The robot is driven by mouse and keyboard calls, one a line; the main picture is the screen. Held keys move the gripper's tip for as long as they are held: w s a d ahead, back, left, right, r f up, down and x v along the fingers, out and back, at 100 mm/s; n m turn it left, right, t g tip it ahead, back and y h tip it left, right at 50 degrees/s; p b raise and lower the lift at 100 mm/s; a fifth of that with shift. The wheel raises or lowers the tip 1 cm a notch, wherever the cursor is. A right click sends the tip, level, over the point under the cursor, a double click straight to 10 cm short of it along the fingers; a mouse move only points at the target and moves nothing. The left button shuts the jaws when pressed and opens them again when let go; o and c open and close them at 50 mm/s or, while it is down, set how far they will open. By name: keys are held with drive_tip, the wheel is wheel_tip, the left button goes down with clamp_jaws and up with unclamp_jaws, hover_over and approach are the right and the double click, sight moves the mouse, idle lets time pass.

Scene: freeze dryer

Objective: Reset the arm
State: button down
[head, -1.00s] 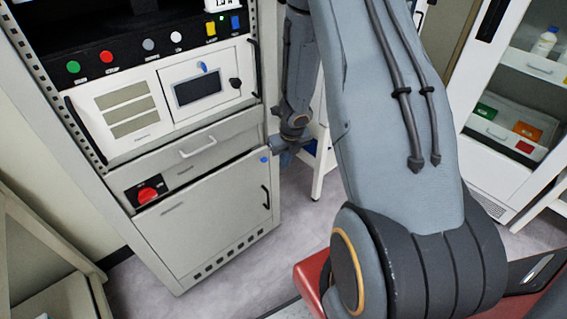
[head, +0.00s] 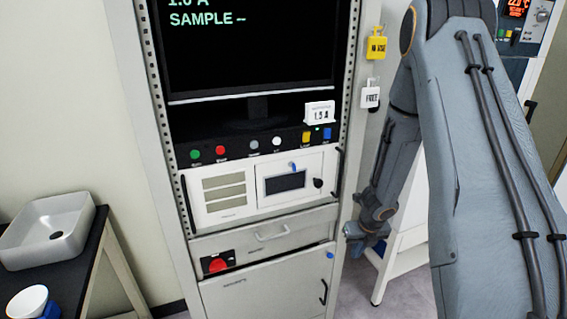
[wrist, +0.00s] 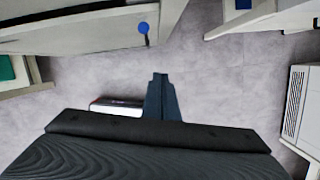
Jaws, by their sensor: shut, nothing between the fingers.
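My arm (head: 475,130) comes down from the upper right of the head view, with its forearm hanging in front of the space just right of the instrument rack (head: 133,90). My gripper shows small in the head view (head: 355,240), beside the rack's right edge at about drawer height. In the wrist view my gripper (wrist: 160,76) points out over bare grey floor, its dark fingers together and empty. Whether any part of the arm touches the rack cannot be told.
The rack holds a monitor (head: 250,50), colored buttons, a drawer (head: 265,237) and a red knob (head: 218,265). A white stand (head: 405,255) is behind my gripper.

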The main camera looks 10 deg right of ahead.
drive_tip(key=s+a+r+m+h, duration=0.1)
drive_tip(key=s+a+r+m, duration=0.1)
drive_tip(key=r+m, duration=0.55)
drive_tip(key=s+a+r+m+h, duration=0.1)
drive_tip(key=s+r+m, duration=0.1)
drive_tip(key=r+m, duration=0.55)
drive_tip(key=s+a+r+m+y, duration=0.1)
drive_tip(key=s+a+r+m, duration=0.2)
drive_tip(key=s+a+m, duration=0.3)
drive_tip(key=s+a+r+m+g+y, duration=0.1)
drive_tip(key=s+a+r+m, duration=0.2)
drive_tip(key=m, duration=1.1)
drive_tip(key=s+a, duration=0.2)
drive_tip(key=s, duration=0.3)
drive_tip(key=shift+s+a+r+m+g, duration=0.15)
drive_tip(key=shift+s+a+m+g, duration=0.15)
drive_tip(key=shift+s+a, duration=0.1)
